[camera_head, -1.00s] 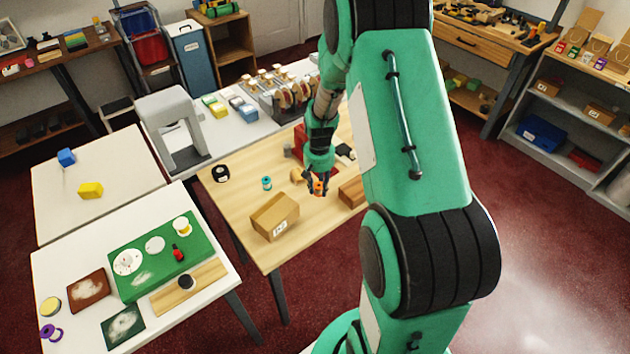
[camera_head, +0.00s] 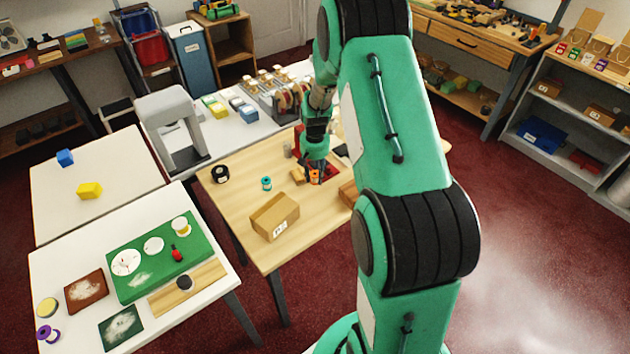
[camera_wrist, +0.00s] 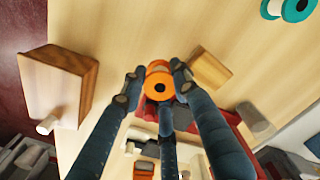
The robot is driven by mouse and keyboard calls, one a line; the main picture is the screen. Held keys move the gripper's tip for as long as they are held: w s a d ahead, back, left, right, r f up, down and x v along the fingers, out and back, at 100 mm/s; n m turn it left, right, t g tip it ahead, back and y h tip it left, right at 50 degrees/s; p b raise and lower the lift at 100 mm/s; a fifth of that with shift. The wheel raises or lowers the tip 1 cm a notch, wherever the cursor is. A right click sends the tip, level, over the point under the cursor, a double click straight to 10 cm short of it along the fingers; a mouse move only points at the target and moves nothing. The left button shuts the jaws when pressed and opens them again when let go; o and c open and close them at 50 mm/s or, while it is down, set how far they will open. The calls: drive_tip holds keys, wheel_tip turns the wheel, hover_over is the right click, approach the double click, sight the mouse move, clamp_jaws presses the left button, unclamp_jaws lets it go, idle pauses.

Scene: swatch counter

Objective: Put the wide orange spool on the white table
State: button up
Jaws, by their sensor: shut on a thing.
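The orange spool (camera_wrist: 158,86) is between the fingertips of my gripper (camera_wrist: 156,76) in the wrist view, with its orange flange and dark centre hole facing the camera. My gripper is shut on it. In the head view the spool (camera_head: 315,177) shows small and orange at the tips of my gripper (camera_head: 313,172), over the wooden table (camera_head: 240,178); its exact height is hard to tell. One white table (camera_head: 55,270) stands at the front left. Another white-topped table (camera_head: 120,165), behind it, bears a blue block and a yellow block.
A cardboard box (camera_head: 274,217), a teal spool (camera_head: 266,183) and a black roll (camera_head: 221,174) are on the wooden table. The front white table holds a green mat (camera_head: 140,285), a wooden board (camera_head: 205,281) and a purple spool (camera_head: 48,334). The back white table has wide bare room.

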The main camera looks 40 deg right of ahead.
sight(315, 180)
drive_tip(key=shift+f+b, duration=0.3)
drive_tip(key=shift+f, duration=1.1)
drive_tip(key=shift+f, duration=0.1)
drive_tip(key=o, duration=0.7)
drive_tip(key=shift+o, duration=0.2)
wheel_tip(315, 180, up, 12)
drive_tip(key=shift+r+p, duration=0.1)
drive_tip(key=shift+p, duration=1.1)
drive_tip(key=shift+r, duration=0.1)
